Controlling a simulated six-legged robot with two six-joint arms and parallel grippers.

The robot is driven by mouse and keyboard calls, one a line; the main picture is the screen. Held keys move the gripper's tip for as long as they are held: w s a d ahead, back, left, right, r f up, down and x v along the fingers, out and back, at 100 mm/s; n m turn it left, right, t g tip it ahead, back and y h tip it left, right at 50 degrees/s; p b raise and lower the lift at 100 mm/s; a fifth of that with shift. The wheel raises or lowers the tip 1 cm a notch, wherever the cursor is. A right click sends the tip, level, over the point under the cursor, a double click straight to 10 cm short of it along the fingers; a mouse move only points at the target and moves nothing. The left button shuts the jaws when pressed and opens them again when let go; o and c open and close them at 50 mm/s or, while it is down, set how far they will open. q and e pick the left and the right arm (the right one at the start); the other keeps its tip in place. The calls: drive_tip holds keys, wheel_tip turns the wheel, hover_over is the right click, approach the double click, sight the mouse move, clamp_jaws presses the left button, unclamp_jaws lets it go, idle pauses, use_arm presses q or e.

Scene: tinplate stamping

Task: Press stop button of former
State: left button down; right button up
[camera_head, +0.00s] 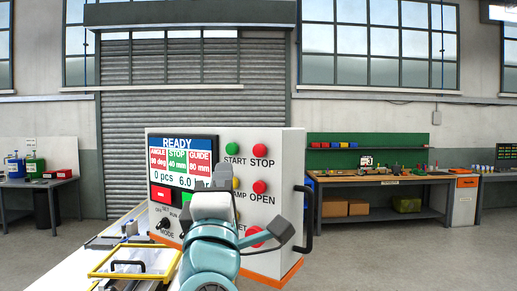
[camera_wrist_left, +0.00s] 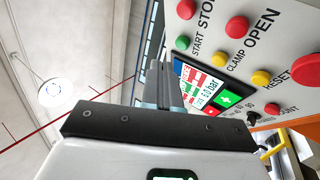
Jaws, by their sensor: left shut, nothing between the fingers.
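The former's control box (camera_head: 290,145) stands upright ahead, with a READY display on its left half. The round red STOP button (camera_head: 260,149) is at its upper right, above the word STOP and beside the green START button (camera_head: 232,149). In the left wrist view the STOP button (camera_wrist_left: 186,9) is at the top edge, right of the fingers. My left gripper (camera_wrist_left: 163,80) is shut and empty, apart from the STOP button. In the head view my left wrist is in front of the box's lower middle and hides some controls; the fingertips are hard to make out there.
A red OPEN button (camera_head: 260,187) sits below STOP, and a large red button (camera_head: 254,236) lower down is partly hidden. A black handle (camera_head: 304,218) sticks out on the box's right side. A yellow-framed guard (camera_head: 132,262) is at the lower left. Workbenches stand farther back.

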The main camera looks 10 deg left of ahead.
sight(259, 150)
use_arm(q)
drive_tip(key=r, duration=0.1)
drive_tip(key=s+r+n+y, duration=0.1)
drive_tip(key=shift+s+a+r, duration=0.2)
drive_tip(key=shift+a+r, duration=0.1)
drive_tip(key=shift+a, duration=0.1)
use_arm(e)
drive_tip(key=shift+w+r, duration=0.1)
drive_tip(key=shift+w, duration=0.25)
use_arm(q)
drive_tip(key=shift+w, duration=0.1)
drive_tip(key=w+d+p, duration=0.1)
drive_tip(key=w, duration=0.1)
drive_tip(key=w+d+p, duration=0.1)
drive_tip(key=w, duration=0.2)
drive_tip(key=w+p, duration=0.2)
drive_tip(key=w, duration=0.1)
drive_tip(key=shift+w+d, duration=0.1)
drive_tip(key=shift+d, duration=0.3)
use_arm(e)
wheel_tip(259, 150, up, 4)
drive_tip(key=shift+s+r, duration=0.1)
use_arm(q)
drive_tip(key=shift+w+d, duration=0.1)
drive_tip(key=shift+w, duration=0.1)
idle(0.8)
drive_tip(key=shift+w, duration=0.2)
